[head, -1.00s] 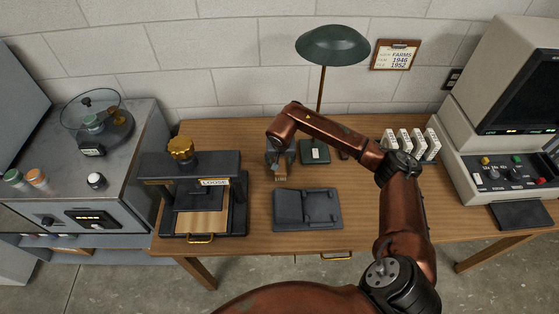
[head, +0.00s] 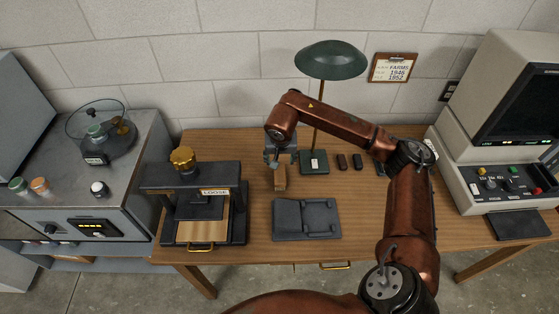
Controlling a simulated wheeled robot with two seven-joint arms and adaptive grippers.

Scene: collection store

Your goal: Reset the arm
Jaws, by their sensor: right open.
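My right arm, copper-coloured, comes up from the bottom right and bends over the table. Its grey gripper (head: 280,160) hangs above the wooden table (head: 365,215), left of the lamp's base. It is open. A small upright wooden block (head: 280,180) shows just below the fingers; I cannot tell whether they touch it. My left gripper is out of view.
A dark flat tray (head: 306,219) lies in front of the block. A press (head: 195,183) stands to the left, a green lamp (head: 331,60) behind, and a reader machine (head: 500,150) to the right. Small dark pieces (head: 357,161) lie beside the lamp base.

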